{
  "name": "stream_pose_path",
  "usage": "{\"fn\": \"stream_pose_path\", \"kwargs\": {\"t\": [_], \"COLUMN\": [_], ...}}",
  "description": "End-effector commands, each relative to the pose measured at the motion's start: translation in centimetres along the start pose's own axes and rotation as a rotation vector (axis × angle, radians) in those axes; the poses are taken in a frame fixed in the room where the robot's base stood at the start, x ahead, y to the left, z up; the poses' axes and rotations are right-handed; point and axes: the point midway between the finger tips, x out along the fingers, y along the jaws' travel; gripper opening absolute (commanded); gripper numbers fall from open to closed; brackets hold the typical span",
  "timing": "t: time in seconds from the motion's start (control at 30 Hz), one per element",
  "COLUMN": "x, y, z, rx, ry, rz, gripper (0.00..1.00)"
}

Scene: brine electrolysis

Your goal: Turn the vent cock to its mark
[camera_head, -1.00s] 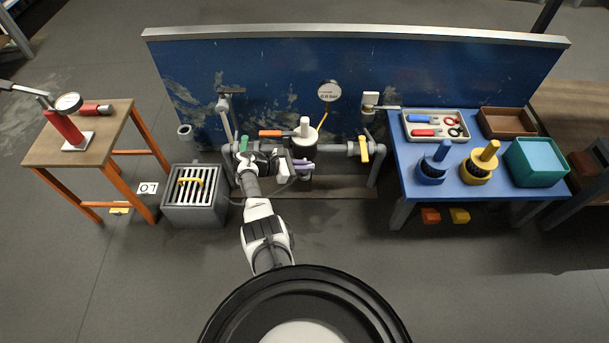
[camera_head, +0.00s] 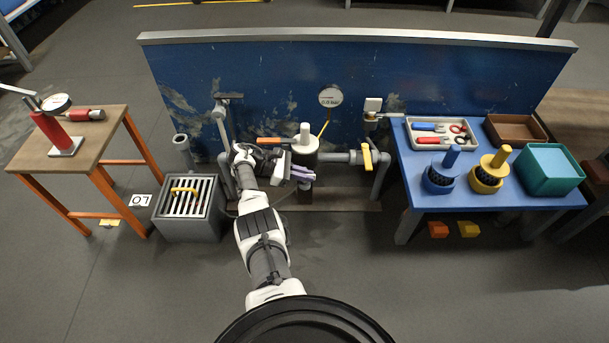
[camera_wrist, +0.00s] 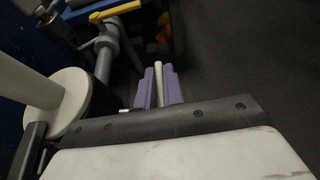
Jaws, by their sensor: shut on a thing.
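A pale cream lever (camera_wrist: 158,72), which I take to be the vent cock's handle, lies between the two purple fingers of my gripper (camera_wrist: 159,88) in the wrist view. The fingers are closed on it from both sides. In the head view my gripper (camera_head: 301,174) is at the front of the white-topped vessel (camera_head: 304,146), low beside the pipework. The cock's body and its mark are hidden or too small to make out.
An orange handle (camera_head: 271,140) sticks out left of the vessel, and a yellow lever (camera_head: 367,157) stands on the pipe to the right. A round gauge (camera_head: 330,96) is on the blue panel (camera_head: 270,75). A grated grey box (camera_head: 188,228) stands left of my arm. A blue table (camera_head: 470,203) is at right.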

Motion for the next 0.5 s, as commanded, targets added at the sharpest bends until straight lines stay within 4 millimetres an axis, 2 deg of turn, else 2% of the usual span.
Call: {"fn": "stream_pose_path", "kwargs": {"t": [0.1, 0.13, 0.27, 0.5], "x": [0.17, 0.17, 0.14, 0.07], "y": [0.0, 0.0, 0.0, 0.0], "z": [0.14, 0.14, 0.11, 0.05], "rx": [0.002, 0.002, 0.002, 0.001], "ry": [-0.002, -0.002, -0.002, -0.001], "rz": [-0.003, -0.003, -0.003, -0.001], "gripper": [0.0, 0.13, 0.3, 0.31]}}
